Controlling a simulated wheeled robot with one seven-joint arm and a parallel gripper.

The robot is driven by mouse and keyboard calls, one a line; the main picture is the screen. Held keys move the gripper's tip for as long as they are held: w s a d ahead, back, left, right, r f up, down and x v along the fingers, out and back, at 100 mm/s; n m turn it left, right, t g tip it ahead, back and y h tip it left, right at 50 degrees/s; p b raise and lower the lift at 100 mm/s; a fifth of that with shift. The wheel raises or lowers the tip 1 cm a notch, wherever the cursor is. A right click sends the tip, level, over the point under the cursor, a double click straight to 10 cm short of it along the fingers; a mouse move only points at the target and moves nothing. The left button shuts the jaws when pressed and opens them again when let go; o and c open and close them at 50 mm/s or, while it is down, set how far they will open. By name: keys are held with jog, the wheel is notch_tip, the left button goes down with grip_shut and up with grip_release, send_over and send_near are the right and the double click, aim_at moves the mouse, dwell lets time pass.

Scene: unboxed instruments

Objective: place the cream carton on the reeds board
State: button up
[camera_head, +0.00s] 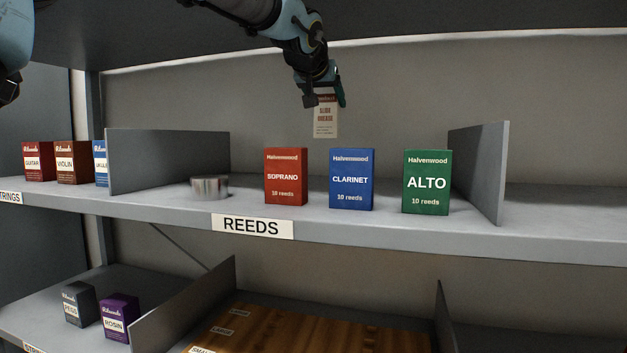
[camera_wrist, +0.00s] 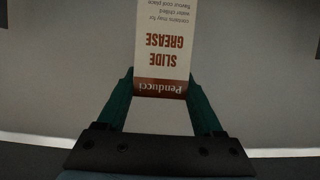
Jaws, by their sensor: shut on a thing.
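The cream carton (camera_head: 326,121) has a dark red top band and reads "SLIDE GREASE". My gripper (camera_head: 326,88) is shut on its top end and holds it in the air, above and behind the row of reed boxes. In the wrist view the carton (camera_wrist: 163,50) shows between the two teal fingers of my gripper (camera_wrist: 160,90), and its far end runs out of frame. The reeds board (camera_head: 370,222) is the grey shelf with the "REEDS" label (camera_head: 252,227) on its front edge.
On the board stand a red SOPRANO box (camera_head: 286,177), a blue CLARINET box (camera_head: 352,180), a green ALTO box (camera_head: 427,183) and a short metal cylinder (camera_head: 209,187). Grey dividers stand at left (camera_head: 165,160) and right (camera_head: 480,170). Bare board shows between cylinder and SOPRANO box.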

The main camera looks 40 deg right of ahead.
aim_at(326, 120)
notch_tip(326, 120, down, 6)
jog(key=shift+d+r, duration=0.15)
jog(key=shift+r, duration=0.1)
jog(key=shift+f+b, duration=0.35)
jog(key=shift+f, duration=1.75)
jog(key=shift+f, duration=0.15)
jog(key=o, duration=1.4)
jog(key=b+v, duration=0.2)
jog(key=v, duration=0.5)
jog(key=shift+a+r, duration=0.25)
jog(key=shift+a, duration=0.05)
jog(key=shift+s, duration=0.1)
